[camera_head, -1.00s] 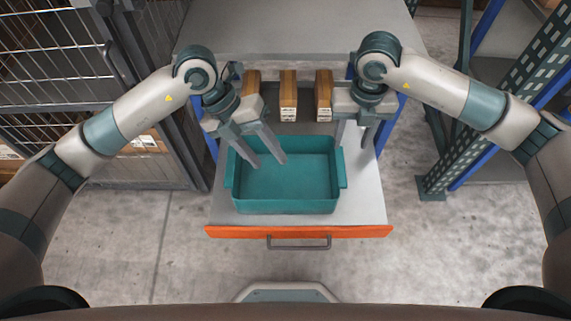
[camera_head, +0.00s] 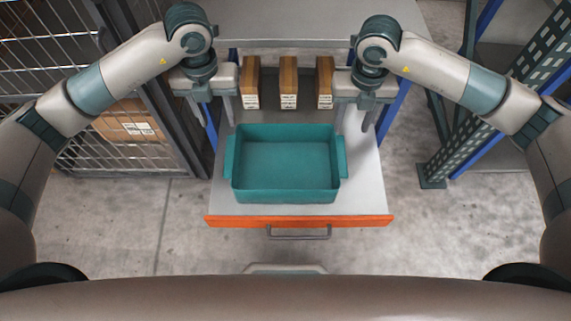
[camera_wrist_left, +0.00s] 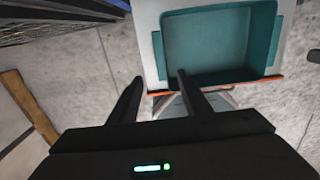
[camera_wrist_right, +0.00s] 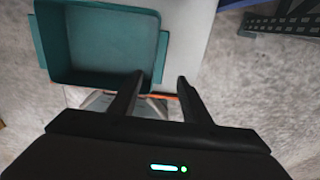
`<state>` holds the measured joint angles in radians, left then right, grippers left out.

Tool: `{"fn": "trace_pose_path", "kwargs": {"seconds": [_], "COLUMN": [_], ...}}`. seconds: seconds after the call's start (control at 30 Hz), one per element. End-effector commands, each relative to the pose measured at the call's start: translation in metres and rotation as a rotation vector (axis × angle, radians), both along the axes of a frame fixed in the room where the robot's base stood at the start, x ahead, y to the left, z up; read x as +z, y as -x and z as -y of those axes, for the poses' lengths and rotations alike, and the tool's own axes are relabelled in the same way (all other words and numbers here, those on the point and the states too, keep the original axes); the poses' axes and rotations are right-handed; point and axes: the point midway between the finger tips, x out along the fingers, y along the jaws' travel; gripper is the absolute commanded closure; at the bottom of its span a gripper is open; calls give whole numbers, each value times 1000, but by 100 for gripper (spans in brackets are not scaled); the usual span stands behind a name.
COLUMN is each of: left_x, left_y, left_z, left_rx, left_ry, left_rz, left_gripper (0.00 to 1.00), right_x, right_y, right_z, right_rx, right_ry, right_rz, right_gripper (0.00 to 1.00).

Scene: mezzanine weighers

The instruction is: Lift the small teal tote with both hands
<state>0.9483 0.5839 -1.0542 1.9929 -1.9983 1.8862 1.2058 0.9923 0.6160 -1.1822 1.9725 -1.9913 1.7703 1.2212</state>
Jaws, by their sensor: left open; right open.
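The small teal tote (camera_head: 285,195) is an empty open box with a lip handle on each short side. It sits level on the grey surface of a pulled-out drawer (camera_head: 375,190). My left gripper (camera_head: 217,116) is open and empty, beyond the tote's far left corner. My right gripper (camera_head: 354,120) is open and empty, beyond its far right corner. Neither appears to touch the tote. The tote also shows ahead of the fingers in the left wrist view (camera_wrist_left: 158,55) and the right wrist view (camera_wrist_right: 104,78).
Three brown boxes (camera_head: 288,83) stand in a row at the drawer's back, between my grippers. The drawer has an orange front (camera_head: 290,221) with a grey handle (camera_head: 298,235). A wire cage (camera_head: 110,150) stands left, a perforated rack post (camera_head: 470,135) right. Grey tabletop (camera_head: 310,20) lies behind.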

Motion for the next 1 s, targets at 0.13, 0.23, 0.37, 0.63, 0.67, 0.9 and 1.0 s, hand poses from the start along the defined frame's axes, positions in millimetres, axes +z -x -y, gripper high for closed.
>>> {"fn": "trace_pose_path", "kwargs": {"seconds": [0.13, 0.23, 0.37, 0.63, 0.67, 0.9, 1.0], "left_x": [-17, -32, -53, -97, -102, -139, -150], "left_y": [1, 1, 1, 1, 1, 1, 1], "left_z": [0, 0, -1, 0, 0, -1, 0], "left_rx": [0, 0, -1, 0, 0, 0, 1], "left_ry": [-1, -1, -2, -1, 0, -1, 0], "left_rz": [-4, -4, -4, -4, -3, -3, -2], "left_gripper": [56, 56, 56, 56, 56, 56, 56], "right_x": [-17, -31, -52, -97, -102, -138, -150], "right_y": [0, 1, 1, 0, 0, 1, 0], "right_z": [0, 0, 0, 0, 0, 0, 0], "right_rx": [-1, -2, -1, -2, -1, 0, -1], "right_ry": [0, 0, 0, 1, 1, 0, 0], "right_rz": [-1, -2, -2, -2, -1, -1, -1], "right_gripper": [56, 56, 56, 56, 56, 56, 56]}}
